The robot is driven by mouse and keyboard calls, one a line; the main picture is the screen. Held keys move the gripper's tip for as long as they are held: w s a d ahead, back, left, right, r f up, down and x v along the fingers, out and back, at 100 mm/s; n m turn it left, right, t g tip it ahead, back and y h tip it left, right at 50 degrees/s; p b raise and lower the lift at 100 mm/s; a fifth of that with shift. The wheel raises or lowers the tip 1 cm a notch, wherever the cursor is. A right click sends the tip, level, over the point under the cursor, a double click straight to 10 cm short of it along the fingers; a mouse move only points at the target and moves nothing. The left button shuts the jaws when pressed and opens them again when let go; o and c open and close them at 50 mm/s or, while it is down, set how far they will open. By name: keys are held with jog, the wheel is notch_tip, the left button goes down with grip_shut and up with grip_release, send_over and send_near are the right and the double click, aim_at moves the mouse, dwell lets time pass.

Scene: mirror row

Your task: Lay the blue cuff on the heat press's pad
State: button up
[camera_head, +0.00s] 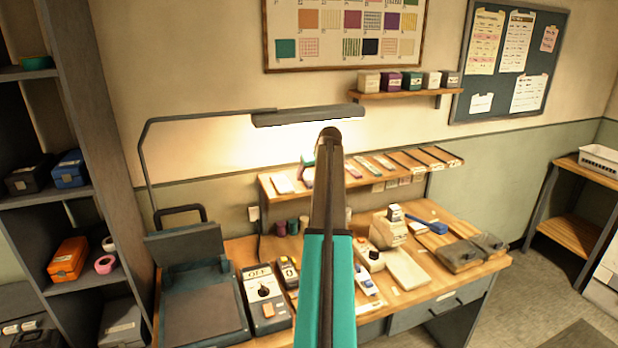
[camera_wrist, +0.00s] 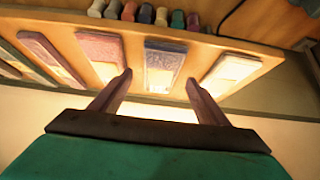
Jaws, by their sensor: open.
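My gripper (camera_head: 329,138) is raised over the shelf in the head view. In the wrist view its two fingers (camera_wrist: 158,78) are open with nothing between them. A blue-grey patterned piece (camera_wrist: 165,58) lies on the shelf board, in line with the gap between the fingers and apart from them. It looks like the blue cuff, though its colour is muted and I cannot be sure. The heat press (camera_head: 185,245) stands on the bench at the left with its lid raised. Its flat grey pad (camera_head: 203,305) is bare.
Mauve (camera_wrist: 100,55) and cream (camera_wrist: 228,72) pieces flank the blue-grey one on the wooden shelf (camera_wrist: 203,38). A lamp (camera_head: 308,116) hangs above the shelf. A control box (camera_head: 265,298) stands right of the press. Tools crowd the bench (camera_head: 410,290).

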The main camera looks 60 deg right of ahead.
jog(key=shift+x, duration=0.95)
jog(key=shift+c, duration=0.5)
jog(key=c, duration=1.1)
jog(key=shift+r, duration=0.15)
jog(key=shift+c, duration=0.2)
jog(key=shift+r+b, duration=0.9)
jog(key=shift+r, duration=0.65)
jog(key=s+a+r+b, duration=0.1)
jog(key=s+a+b, duration=0.4)
jog(key=s+a, duration=0.4)
jog(key=shift+s+a+r, duration=0.2)
jog(key=shift+a+r, duration=0.1)
jog(key=shift+a, duration=1.75)
